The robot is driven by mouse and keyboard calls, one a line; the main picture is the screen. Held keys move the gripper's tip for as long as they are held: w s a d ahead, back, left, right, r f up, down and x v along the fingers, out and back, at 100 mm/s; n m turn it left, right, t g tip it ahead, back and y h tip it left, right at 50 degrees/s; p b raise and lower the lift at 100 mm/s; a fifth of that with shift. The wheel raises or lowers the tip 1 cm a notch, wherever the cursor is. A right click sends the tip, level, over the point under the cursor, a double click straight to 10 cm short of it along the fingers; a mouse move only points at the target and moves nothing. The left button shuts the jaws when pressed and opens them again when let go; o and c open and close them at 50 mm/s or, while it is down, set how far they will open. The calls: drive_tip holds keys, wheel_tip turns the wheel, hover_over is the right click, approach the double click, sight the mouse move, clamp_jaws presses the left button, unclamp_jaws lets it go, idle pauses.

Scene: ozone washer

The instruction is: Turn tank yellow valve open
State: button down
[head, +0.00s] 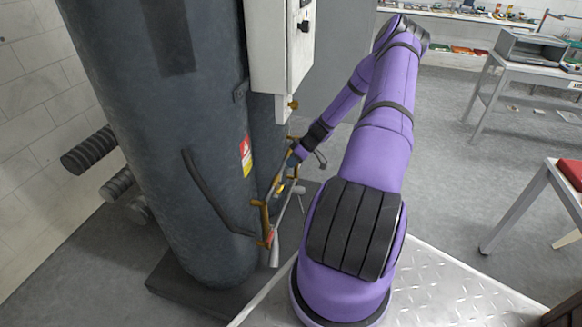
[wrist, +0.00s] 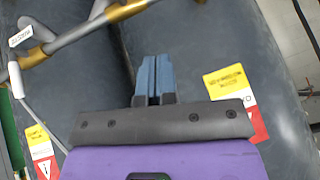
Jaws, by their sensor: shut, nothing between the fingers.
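The dark grey tank (head: 190,130) stands upright left of my arm in the head view and fills much of the wrist view (wrist: 210,40). Yellow-brass pipework (head: 262,215) runs along its right side. The yellow valve cannot be told apart from these fittings with certainty. In the wrist view, brass pipework (wrist: 128,10) and a grey pipe cross the top left, beyond my fingertips and to their left. My gripper (wrist: 153,60) has its blue fingers shut together, empty, pointing toward the tank. In the head view, my gripper (head: 294,160) is small beside the pipework, and contact is unclear.
A light control box (head: 280,45) hangs above the pipework. Yellow, white and red labels (wrist: 228,85) mark the tank. Black-wrapped pipes (head: 90,150) jut out at left. Open grey floor (head: 450,170) lies to the right, with a metal workbench (head: 540,65) beyond it.

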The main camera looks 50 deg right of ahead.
hover_over(279, 189)
drive_tip(key=d, duration=0.2)
drive_tip(key=f, duration=0.6)
drive_tip(key=shift+w+f, duration=0.25)
drive_tip(key=shift+w, duration=0.15)
drive_tip(key=shift+s+a+f, duration=0.1)
drive_tip(key=shift+s+f, duration=0.1)
drive_tip(key=shift+f, duration=0.35)
drive_tip(key=shift+s+f, duration=0.2)
drive_tip(key=shift+f, duration=0.35)
drive_tip(key=shift+s+a+f, duration=0.15)
drive_tip(key=shift+f, duration=0.6)
drive_tip(key=shift+s+a+f, duration=0.25)
drive_tip(key=shift+a+f, duration=0.35)
drive_tip(key=shift+f, duration=0.1)
